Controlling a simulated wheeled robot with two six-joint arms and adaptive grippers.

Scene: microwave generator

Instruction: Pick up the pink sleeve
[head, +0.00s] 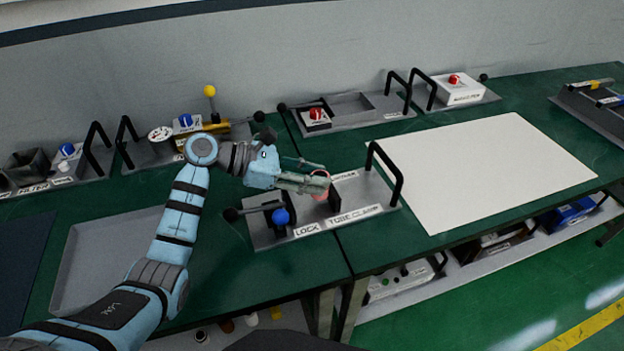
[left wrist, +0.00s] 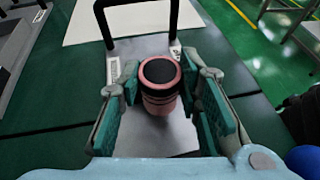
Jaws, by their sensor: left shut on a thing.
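The pink sleeve (left wrist: 161,107) is a short upright pink cylinder with a dark round top in the left wrist view. It stands over the grey plate of the tube clamp fixture (head: 352,211). In the head view only part of the sleeve (head: 321,174) shows, at the fingertips. My left gripper (head: 318,181) reaches over the fixture from the left and is shut on the sleeve. In the left wrist view its teal finger pads (left wrist: 165,100) stand on both sides of the sleeve. The sleeve's lower end is hard to make out. My right gripper is not in view.
A black handle (head: 386,165) stands on the fixture's right side. A blue knob (head: 281,216) and a black-tipped lever (head: 231,214) are at its left. A large white sheet (head: 485,168) lies to the right. Several other fixtures line the back of the green table.

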